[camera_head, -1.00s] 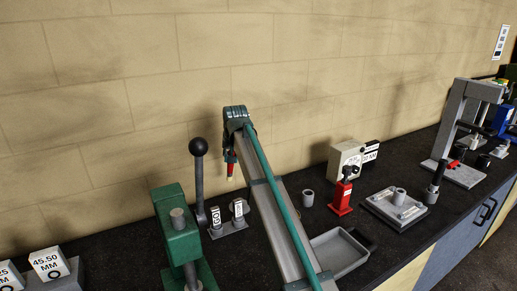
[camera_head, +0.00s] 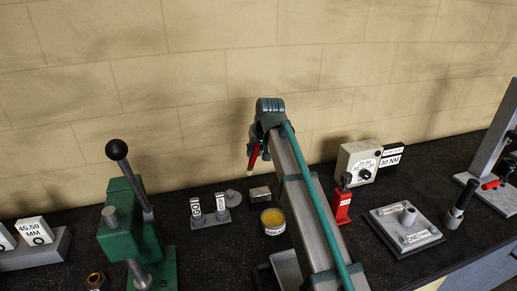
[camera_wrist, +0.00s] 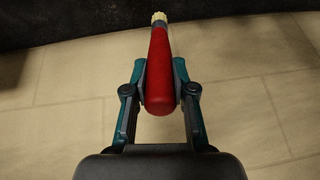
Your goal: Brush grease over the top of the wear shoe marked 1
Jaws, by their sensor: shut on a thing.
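My gripper (camera_head: 257,146) is shut on the red handle of a brush (camera_wrist: 159,75), above the back of the bench near the wall. In the wrist view the brush has pale bristles at its far end, pointing away from me. In the head view its red handle (camera_head: 254,156) hangs below the gripper, and its tip is hard to make out. An open round tin (camera_head: 273,229) with yellow content, seemingly grease, stands on the bench below, just left of my arm. I cannot make out a wear shoe marked 1.
A small metal block (camera_head: 260,194) lies behind the tin. A stand with two labelled pieces (camera_head: 210,219) and a green lever press (camera_head: 140,235) are to the left. Right of my arm are a red post (camera_head: 342,206), a dial box (camera_head: 356,162) and a grey plate (camera_head: 383,229).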

